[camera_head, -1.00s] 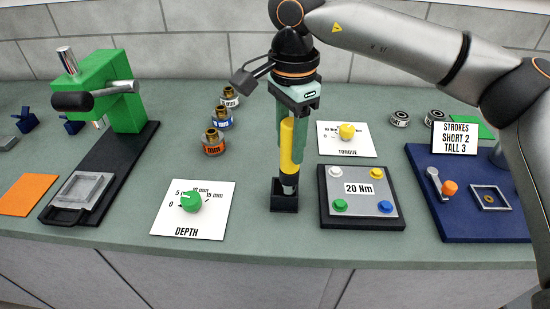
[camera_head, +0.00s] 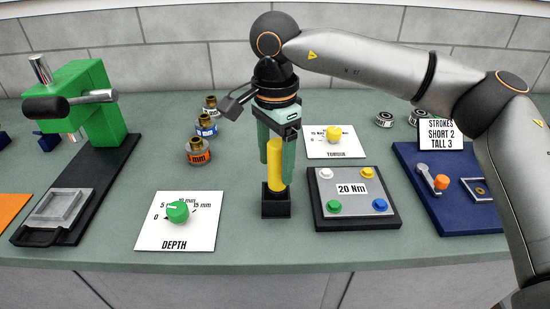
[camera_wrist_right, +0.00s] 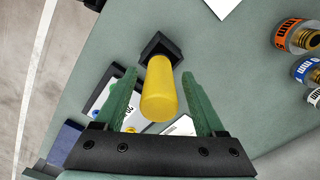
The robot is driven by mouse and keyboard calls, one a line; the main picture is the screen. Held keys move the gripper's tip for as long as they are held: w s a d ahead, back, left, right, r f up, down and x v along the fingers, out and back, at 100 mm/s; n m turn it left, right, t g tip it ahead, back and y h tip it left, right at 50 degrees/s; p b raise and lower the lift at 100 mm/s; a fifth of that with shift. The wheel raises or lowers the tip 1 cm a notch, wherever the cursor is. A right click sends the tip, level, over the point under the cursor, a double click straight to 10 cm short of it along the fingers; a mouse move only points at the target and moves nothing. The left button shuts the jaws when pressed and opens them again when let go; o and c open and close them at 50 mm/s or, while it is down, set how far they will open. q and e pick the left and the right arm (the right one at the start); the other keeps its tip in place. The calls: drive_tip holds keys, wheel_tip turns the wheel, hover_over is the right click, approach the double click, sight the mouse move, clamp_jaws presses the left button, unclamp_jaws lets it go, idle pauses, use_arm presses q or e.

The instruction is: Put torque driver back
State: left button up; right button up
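The yellow torque driver (camera_head: 275,168) stands upright in the small black holder (camera_head: 276,203) in the middle of the counter. Its lower end is hidden inside the holder. In the right wrist view the driver (camera_wrist_right: 159,95) rises from the holder (camera_wrist_right: 153,45) between my green fingers. My right gripper (camera_head: 277,172) points down over it, one finger on each side. The wrist view shows gaps between the driver and both fingers of the right gripper (camera_wrist_right: 159,78), so it is open around the driver. My left gripper is not in view.
Right of the holder is a dark panel (camera_head: 318,216) with coloured buttons and a 20 Nm display. A DEPTH dial card (camera_head: 150,230) lies left, a TORQUE card (camera_head: 316,148) behind. Brass-topped fittings (camera_head: 201,152) stand back left. A green press (camera_head: 95,100) stands far left.

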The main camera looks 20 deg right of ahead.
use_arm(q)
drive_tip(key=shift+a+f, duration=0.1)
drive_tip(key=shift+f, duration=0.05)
use_arm(e)
drive_tip(key=shift+r, duration=0.1)
drive_tip(key=shift+r, duration=0.25)
wheel_tip(320, 180, up, 10)
drive_tip(key=shift+r+p, duration=0.2)
drive_tip(key=shift+p, duration=0.35)
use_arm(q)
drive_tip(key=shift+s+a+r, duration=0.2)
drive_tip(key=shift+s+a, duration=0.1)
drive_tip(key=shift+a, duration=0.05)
use_arm(e)
drive_tip(key=shift+r, duration=0.55)
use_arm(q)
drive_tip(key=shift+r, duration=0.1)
